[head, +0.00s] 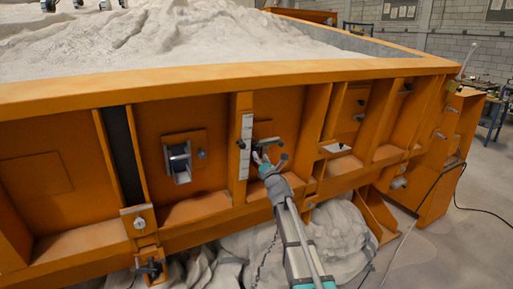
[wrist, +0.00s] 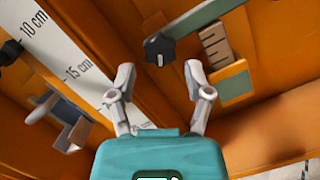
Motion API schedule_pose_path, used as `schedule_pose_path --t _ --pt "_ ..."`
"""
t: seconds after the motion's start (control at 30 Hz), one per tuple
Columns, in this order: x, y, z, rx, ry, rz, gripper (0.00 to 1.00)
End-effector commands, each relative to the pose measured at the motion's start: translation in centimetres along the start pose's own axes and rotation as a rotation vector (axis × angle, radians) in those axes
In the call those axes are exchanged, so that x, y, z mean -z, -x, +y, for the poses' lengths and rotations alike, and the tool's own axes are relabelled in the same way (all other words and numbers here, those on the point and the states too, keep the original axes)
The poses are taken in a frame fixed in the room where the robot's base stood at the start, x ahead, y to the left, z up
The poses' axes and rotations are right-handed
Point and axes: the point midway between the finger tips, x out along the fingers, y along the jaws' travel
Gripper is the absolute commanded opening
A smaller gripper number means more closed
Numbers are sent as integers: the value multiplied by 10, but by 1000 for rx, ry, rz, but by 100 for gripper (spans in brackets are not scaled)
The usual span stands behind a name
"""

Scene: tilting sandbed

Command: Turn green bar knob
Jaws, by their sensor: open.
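A dark bar (wrist: 205,24) with a black knob (wrist: 160,49) at its left end is on the orange panel in the wrist view; its colour looks grey-green, but I cannot be sure. In the head view a dark handle (head: 283,158) shows at that panel, just right of my gripper (head: 261,158). My gripper (wrist: 160,76) is open, with its two grey fingers apart and nothing between them. The black knob lies beyond the gap between the fingertips, apart from them as far as I can tell. A small green plate (wrist: 238,88) is on the panel to the right.
A white scale strip (head: 246,146) runs down an orange rib left of my gripper, close by. A grey latch-like fitting (head: 178,160) is further left. Orange ribs (head: 333,110) divide the sandbed's side. Pale rock-like lumps (head: 340,235) lie below; a cable crosses the floor at right.

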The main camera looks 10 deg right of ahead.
Motion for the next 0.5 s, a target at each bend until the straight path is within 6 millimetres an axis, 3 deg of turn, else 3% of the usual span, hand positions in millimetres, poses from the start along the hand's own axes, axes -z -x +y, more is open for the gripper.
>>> schedule_pose_path --t 0.03,0.2,0.5 --pt "-2 -12 0 0 0 0 65" --pt "-1 -32 0 0 -2 0 65" --pt "0 -46 0 1 0 0 65"
